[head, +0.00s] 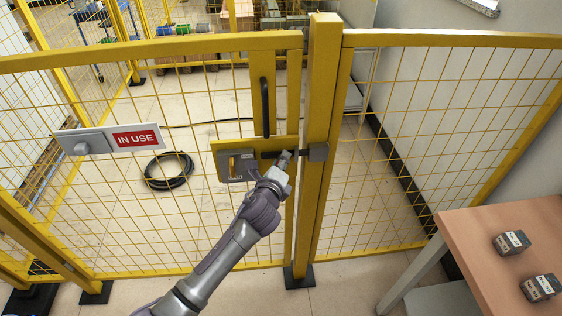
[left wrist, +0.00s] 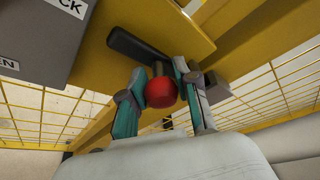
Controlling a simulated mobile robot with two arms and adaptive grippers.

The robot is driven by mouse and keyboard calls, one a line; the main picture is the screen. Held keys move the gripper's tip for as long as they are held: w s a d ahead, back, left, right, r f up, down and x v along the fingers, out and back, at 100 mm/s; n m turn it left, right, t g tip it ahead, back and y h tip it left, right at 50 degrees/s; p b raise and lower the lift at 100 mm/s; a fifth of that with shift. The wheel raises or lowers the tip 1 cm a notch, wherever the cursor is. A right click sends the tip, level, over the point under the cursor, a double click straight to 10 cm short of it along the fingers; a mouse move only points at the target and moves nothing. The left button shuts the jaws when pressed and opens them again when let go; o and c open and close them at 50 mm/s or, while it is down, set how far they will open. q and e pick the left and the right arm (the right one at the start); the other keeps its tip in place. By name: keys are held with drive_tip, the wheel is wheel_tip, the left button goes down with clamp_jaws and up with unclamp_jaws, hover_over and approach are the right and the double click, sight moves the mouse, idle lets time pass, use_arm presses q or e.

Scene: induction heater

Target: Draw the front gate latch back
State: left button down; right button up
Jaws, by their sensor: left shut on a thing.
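The yellow mesh front gate (head: 150,54) stands against a yellow post (head: 318,120). Its latch sits on a yellow plate at the gate's right edge, with a dark bolt (left wrist: 140,47) and a red round knob (left wrist: 161,92). The bolt runs toward a grey keeper (head: 318,152) on the post; my gripper partly hides it in the head view, so I cannot tell how far it reaches in. My left gripper (head: 284,160) is at the latch, its fingers shut on the knob, as the left wrist view (left wrist: 160,85) shows. My right gripper is not in view.
A grey lock box (head: 236,166) is left of the bolt, below a black pull handle (head: 265,107). An "IN USE" sign (head: 136,138) hangs on the gate. A table (head: 470,245) with two small blocks stands at right. A black cable coil (head: 168,171) lies beyond the gate.

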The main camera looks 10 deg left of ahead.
sight(271, 158)
use_arm(q)
drive_tip(key=a, duration=0.1)
drive_tip(key=a+p, duration=0.1)
drive_tip(key=a, duration=0.1)
drive_tip(key=shift+s+r, duration=0.1)
drive_tip(key=shift+s, duration=0.3)
drive_tip(key=shift+a, duration=0.15)
drive_tip(key=c, duration=1)
unclamp_jaws()
drive_tip(key=shift+o, duration=0.5)
drive_tip(key=shift+w, duration=0.1)
drive_tip(key=v, duration=1.2)
drive_tip(key=shift+o, duration=0.2)
